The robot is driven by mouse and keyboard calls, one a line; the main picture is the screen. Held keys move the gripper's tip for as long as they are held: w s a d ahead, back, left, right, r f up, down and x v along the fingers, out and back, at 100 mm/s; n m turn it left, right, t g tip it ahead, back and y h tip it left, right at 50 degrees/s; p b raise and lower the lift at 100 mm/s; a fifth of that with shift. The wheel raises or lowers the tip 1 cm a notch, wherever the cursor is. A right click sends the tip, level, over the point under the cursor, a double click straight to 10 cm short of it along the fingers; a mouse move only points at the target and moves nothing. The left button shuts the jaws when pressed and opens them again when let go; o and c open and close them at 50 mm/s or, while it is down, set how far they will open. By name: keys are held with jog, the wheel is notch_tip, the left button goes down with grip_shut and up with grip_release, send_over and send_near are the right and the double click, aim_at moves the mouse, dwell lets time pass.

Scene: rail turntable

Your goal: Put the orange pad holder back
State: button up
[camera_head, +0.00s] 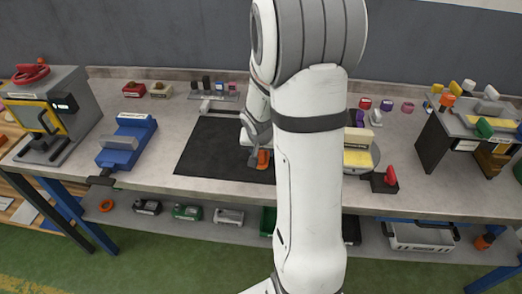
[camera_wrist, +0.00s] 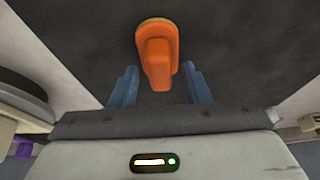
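The orange pad holder (camera_head: 263,159) stands on the black mat (camera_head: 215,147) in the middle of the bench, partly hidden by my arm in the head view. In the wrist view the orange pad holder (camera_wrist: 157,52) shows a rounded grip with a pale yellowish edge at its far end. My gripper (camera_wrist: 160,86) is open, with one blue finger on each side of the grip. A gap shows at the left finger; the right finger is closer, and contact cannot be told. In the head view my gripper (camera_head: 257,150) is low over the mat, its fingers mostly hidden.
A blue vise (camera_head: 127,143) and a grey machine (camera_head: 62,115) stand at left. Right of my arm are a round turntable (camera_head: 372,158) with a yellow top and a red-handled piece (camera_head: 390,178). A dark stand (camera_head: 450,135) with coloured knobs is at far right.

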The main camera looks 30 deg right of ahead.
jog(key=shift+r, duration=0.1)
jog(key=shift+r+p, duration=0.2)
jog(key=shift+p, duration=0.15)
jog(key=v, duration=1.2)
jog(key=s+a+r+n+y, duration=0.1)
jog(key=s+a+r+n, duration=0.1)
jog(key=s+a, duration=0.4)
jog(key=s+a+r+n+y, duration=0.1)
jog(key=s+a+r+n, duration=0.2)
jog(key=s+a, duration=0.3)
jog(key=s+n, duration=0.1)
jog(key=s, duration=0.2)
jog(key=shift+s+n+g+p, duration=0.3)
jog(key=shift+s+n, duration=0.1)
jog(key=shift+r, duration=0.1)
jog(key=shift+c, duration=0.7)
jog(key=shift+d, duration=0.1)
